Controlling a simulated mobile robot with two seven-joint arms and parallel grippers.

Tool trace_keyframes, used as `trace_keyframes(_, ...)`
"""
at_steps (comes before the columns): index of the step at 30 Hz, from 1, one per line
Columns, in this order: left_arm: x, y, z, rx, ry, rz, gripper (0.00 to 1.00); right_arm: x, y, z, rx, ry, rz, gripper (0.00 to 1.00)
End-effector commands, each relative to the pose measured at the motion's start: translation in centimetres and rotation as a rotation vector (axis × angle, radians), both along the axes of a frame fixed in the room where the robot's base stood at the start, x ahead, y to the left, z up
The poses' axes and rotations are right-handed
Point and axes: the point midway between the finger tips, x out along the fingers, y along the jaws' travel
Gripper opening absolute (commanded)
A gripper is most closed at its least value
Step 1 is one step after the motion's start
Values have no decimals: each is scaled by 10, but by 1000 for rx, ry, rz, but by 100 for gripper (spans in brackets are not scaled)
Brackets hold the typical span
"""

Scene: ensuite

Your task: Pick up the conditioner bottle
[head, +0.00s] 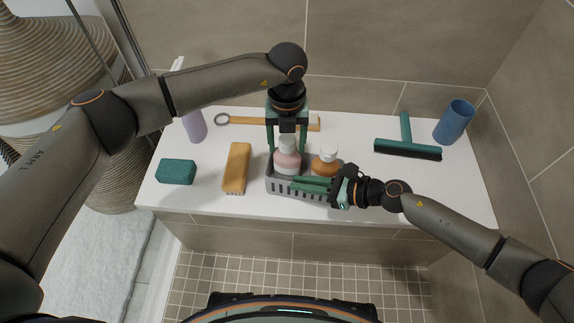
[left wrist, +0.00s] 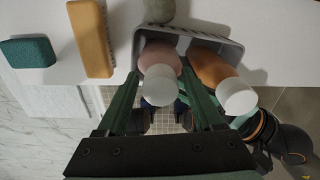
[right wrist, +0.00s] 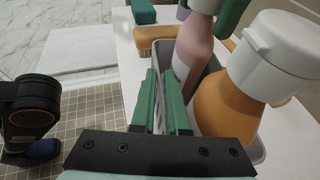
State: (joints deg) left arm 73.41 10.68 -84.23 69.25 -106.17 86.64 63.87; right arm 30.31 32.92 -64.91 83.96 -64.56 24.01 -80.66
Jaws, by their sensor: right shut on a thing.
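A pink bottle with a white cap (head: 287,160) and an amber bottle with a white cap (head: 325,164) stand side by side in a grey slotted caddy (head: 283,189). I cannot read which is the conditioner. My left gripper (head: 287,148) points down over the pink bottle, open, with one finger on each side of it. The left wrist view shows the pink bottle (left wrist: 160,60) between the spread fingers, with the amber bottle (left wrist: 210,68) at right. My right gripper (head: 292,184) is low at the caddy's front, shut on what looks like its front wall.
A teal sponge (head: 175,172), a yellow-orange brush (head: 237,168) and a lilac bottle (head: 194,124) are left of the caddy. A wooden-handled item (head: 245,121) lies behind. A teal squeegee (head: 407,147) and blue cup (head: 455,122) are at right. The bench's right front is clear.

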Motion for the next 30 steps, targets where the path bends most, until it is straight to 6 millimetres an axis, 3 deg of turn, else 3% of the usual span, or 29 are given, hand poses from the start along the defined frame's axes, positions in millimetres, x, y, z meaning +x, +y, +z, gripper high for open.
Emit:
trace_keyframes(1, 0, 0, 0, 0, 0, 0, 62, -4, -4, -9, -14, 11, 1, 0)
trace_keyframes(18, 0, 0, -1, 1, 1, 0, 0, -4, -3, -9, -13, 11, 1, 0)
trace_keyframes(30, -1, 1, -2, 2, 2, 0, 0, -4, -3, -9, -13, 11, 1, 0)
